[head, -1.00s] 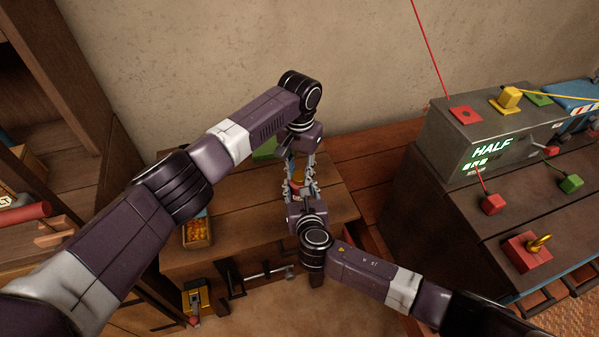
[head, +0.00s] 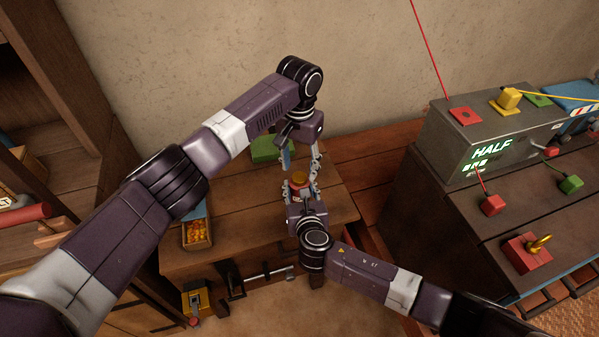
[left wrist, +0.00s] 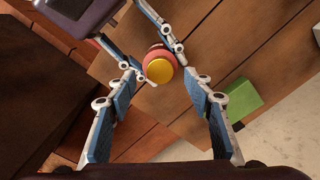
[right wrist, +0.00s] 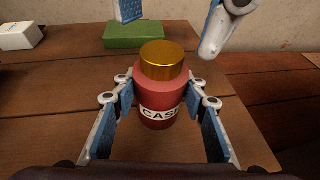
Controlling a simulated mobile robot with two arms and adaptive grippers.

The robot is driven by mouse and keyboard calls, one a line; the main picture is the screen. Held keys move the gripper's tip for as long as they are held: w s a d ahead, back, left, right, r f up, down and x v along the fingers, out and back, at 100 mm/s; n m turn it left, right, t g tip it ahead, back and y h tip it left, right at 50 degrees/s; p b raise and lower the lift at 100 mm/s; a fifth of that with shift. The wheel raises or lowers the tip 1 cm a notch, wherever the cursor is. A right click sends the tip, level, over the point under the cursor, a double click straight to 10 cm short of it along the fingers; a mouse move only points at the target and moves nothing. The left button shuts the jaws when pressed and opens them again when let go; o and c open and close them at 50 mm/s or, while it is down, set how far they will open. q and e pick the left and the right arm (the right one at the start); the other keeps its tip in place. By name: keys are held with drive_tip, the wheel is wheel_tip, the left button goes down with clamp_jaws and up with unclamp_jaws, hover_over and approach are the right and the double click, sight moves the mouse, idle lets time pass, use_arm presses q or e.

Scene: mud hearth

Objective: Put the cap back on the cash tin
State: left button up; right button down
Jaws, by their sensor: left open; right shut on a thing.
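The cash tin (right wrist: 159,108) is a red, round tin with a "CASH" label, upright at the bench's right part. The gold cap (right wrist: 161,60) sits level on its top; it also shows from above in the left wrist view (left wrist: 159,71). My right gripper (right wrist: 160,92) is shut on the tin's body, one finger on each side. My left gripper (head: 301,158) is open and empty just above the cap, apart from it. Its fingertips show at the top of the right wrist view. The tin's base is partly hidden in the head view.
A green block (right wrist: 136,34) lies on the wooden bench (head: 240,240) behind the tin. A small box of orange bits (head: 197,233) stands at the bench's left. A grey machine reading "HALF" (head: 490,150) stands right. A white box (right wrist: 20,36) is at the back left.

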use_arm(q)
wheel_tip(320, 180, up, 8)
drive_tip(key=shift+r, duration=0.25)
use_arm(e)
drive_tip(key=c, duration=1.1)
unclamp_jaws()
drive_tip(key=v, duration=1.2)
drive_tip(key=shift+f, duration=0.15)
